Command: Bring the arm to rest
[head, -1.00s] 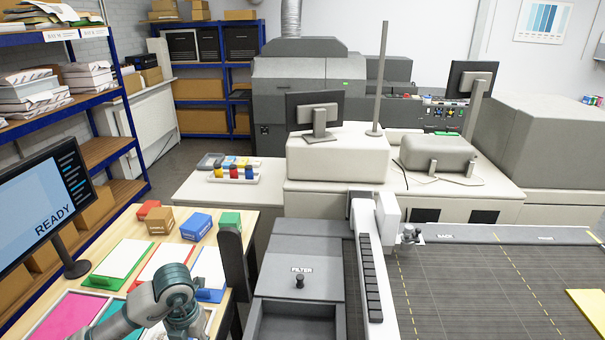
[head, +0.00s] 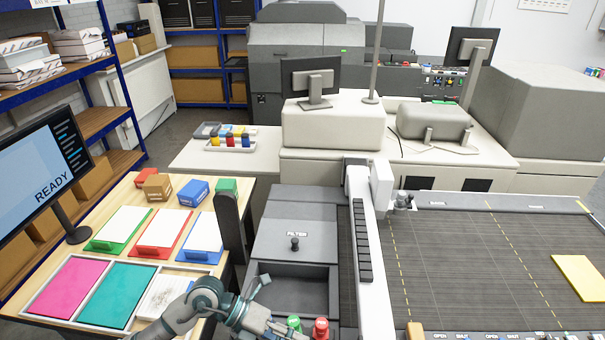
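My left arm comes in from the bottom left in the head view. Its grey-green wrist is over the front edge of the wooden table, and my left gripper (head: 264,308) reaches right, in front of the grey FILTER unit (head: 292,218). The fingers are partly cut off by the lower edge, so I cannot tell whether they are open or shut. I see nothing clearly held. My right gripper is not in view.
Red and green knobs (head: 320,328) stand close to the right of my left gripper. The wooden table (head: 120,208) holds coloured trays, papers and small boxes. A monitor (head: 40,178) stands at left. A white bar (head: 378,255) borders the dark flat bed (head: 450,260).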

